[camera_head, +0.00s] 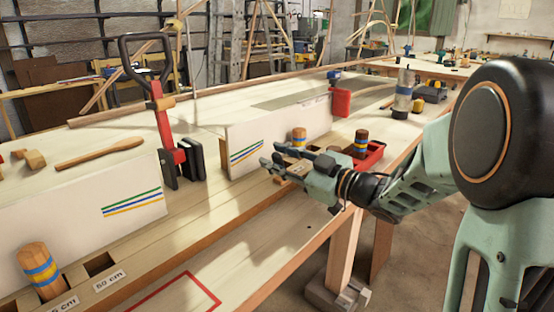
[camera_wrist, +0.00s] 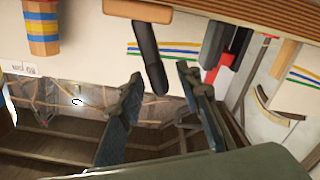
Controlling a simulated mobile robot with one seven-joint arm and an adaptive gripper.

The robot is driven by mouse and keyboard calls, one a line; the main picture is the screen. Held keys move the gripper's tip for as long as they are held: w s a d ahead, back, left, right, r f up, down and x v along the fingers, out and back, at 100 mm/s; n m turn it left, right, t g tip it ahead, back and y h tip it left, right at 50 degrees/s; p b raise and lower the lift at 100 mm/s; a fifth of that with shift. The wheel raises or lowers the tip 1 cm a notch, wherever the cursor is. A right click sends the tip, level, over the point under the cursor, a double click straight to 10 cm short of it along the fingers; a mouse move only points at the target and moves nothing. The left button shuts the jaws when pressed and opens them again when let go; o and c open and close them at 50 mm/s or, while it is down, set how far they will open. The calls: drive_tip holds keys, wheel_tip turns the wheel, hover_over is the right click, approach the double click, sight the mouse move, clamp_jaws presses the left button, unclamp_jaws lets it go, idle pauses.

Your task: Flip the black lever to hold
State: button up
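A red clamp-like device (camera_head: 164,125) stands on the bench at left of centre in the head view, with a black loop-shaped lever (camera_head: 146,62) upright at its top and black pads at its base beside a white board. My gripper (camera_head: 268,163) is to the right of it, apart from it, in front of another striped white board. In the wrist view my gripper (camera_wrist: 158,88) has its two fingers spread with nothing held. A dark bar (camera_wrist: 148,58) shows just beyond the fingertips; I cannot tell whether it belongs to the lever. Red and black parts (camera_wrist: 225,72) show right of the fingers.
White boards (camera_head: 80,222) (camera_head: 280,125) stand along the bench. A banded wooden peg (camera_head: 40,270) sits at the front left, and others (camera_head: 299,137) stand near my gripper. The bench front (camera_head: 230,255) is mostly clear.

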drive_tip(key=shift+w, duration=0.1)
clamp_jaws()
idle(0.3)
